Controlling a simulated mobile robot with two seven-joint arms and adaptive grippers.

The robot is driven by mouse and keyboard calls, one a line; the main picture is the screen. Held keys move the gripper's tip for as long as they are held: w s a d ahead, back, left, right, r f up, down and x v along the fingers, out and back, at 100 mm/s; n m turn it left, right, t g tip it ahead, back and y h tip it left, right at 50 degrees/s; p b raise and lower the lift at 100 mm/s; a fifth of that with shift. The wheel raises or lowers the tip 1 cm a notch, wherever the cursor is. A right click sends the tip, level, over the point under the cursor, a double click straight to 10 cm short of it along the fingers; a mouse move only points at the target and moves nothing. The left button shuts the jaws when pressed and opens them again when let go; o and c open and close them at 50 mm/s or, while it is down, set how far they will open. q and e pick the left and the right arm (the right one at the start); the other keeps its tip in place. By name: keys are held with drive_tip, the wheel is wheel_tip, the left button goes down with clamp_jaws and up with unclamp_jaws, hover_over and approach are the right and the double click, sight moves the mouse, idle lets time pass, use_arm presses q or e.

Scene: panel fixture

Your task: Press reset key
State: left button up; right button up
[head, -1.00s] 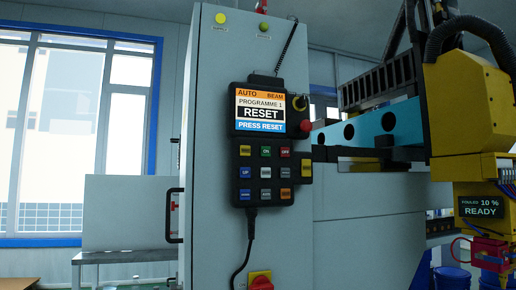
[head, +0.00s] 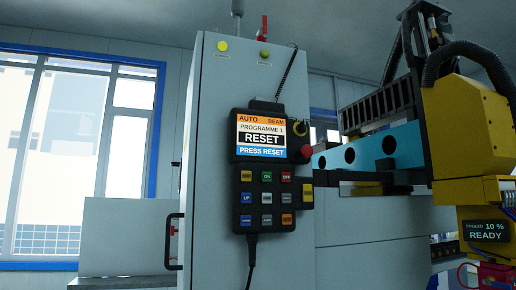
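A black control pendant (head: 252,200) hangs upright on the front of a grey cabinet. Its lit screen (head: 261,138) reads AUTO, BEAM, PROGRAMME 1, RESET and PRESS RESET. Below the screen are three rows of coloured keys. A green ON key (head: 267,177) and a red OFF key (head: 286,177) are in the top row, and a blue UP key (head: 246,198) is in the middle row. An orange key (head: 287,219) is at the lower right, and a yellow key (head: 307,193) sits on the right side. I cannot read which key is marked reset. Neither gripper is in view.
The grey cabinet (head: 215,165) has a red-and-black handle (head: 172,242) at its left edge. A red knob (head: 307,152) is beside the screen. A yellow machine head (head: 470,130) with a READY display (head: 485,231) stands at the right. Free air lies before the pendant.

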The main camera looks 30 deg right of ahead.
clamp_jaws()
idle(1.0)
